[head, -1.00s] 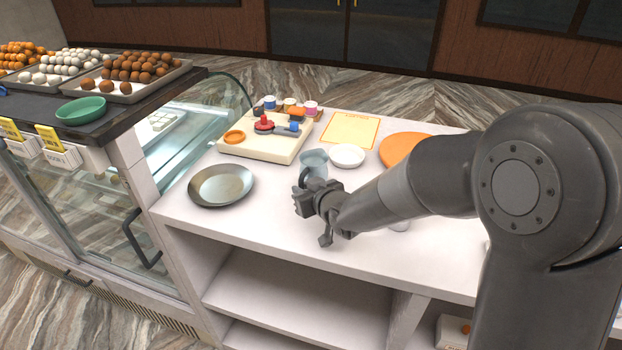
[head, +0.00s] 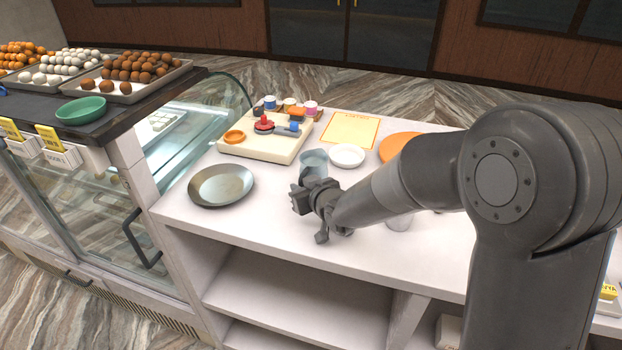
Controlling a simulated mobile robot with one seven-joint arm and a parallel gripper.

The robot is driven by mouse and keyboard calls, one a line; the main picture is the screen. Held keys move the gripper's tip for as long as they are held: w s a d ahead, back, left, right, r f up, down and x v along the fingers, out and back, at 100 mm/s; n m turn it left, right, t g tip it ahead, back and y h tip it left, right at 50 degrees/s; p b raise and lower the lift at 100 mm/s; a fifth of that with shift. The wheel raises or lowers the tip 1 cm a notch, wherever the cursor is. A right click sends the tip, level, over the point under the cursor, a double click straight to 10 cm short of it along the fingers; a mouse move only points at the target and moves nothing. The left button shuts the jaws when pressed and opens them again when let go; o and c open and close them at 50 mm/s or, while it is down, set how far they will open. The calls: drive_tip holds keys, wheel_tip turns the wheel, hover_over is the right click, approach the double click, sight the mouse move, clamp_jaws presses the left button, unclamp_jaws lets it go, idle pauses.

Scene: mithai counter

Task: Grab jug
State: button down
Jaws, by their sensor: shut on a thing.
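The jug (head: 314,161) is a blue-grey, see-through vessel on the white counter (head: 255,225), right of the metal plate. Its lower part and its handle side are mostly hidden behind my gripper (head: 303,189). My gripper reaches in from the right, at the near side of the jug, and is shut on it, apparently at the handle. The jug looks upright. I cannot tell whether its base touches the counter.
A metal plate (head: 221,186) lies to the left. A cream tray (head: 262,150) with small coloured items is behind. A white bowl (head: 346,156), a yellow-orange sheet (head: 350,130) and an orange disc (head: 398,146) are close by. A glass display case (head: 165,150) borders the left.

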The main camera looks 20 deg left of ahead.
sight(303, 176)
drive_tip(key=shift+r, duration=0.25)
drive_tip(key=shift+r, duration=0.75)
drive_tip(key=r, duration=0.2)
drive_tip(key=shift+w+d+r, duration=0.1)
drive_tip(key=shift+d+r, duration=0.15)
drive_tip(key=shift+r, duration=0.05)
drive_tip(key=d+r, duration=0.6)
drive_tip(key=d, duration=0.5)
drive_tip(key=shift+w+r, duration=0.2)
drive_tip(key=shift+w, duration=0.05)
drive_tip(key=shift+d, duration=0.1)
drive_tip(key=shift+r, duration=0.15)
idle(1.0)
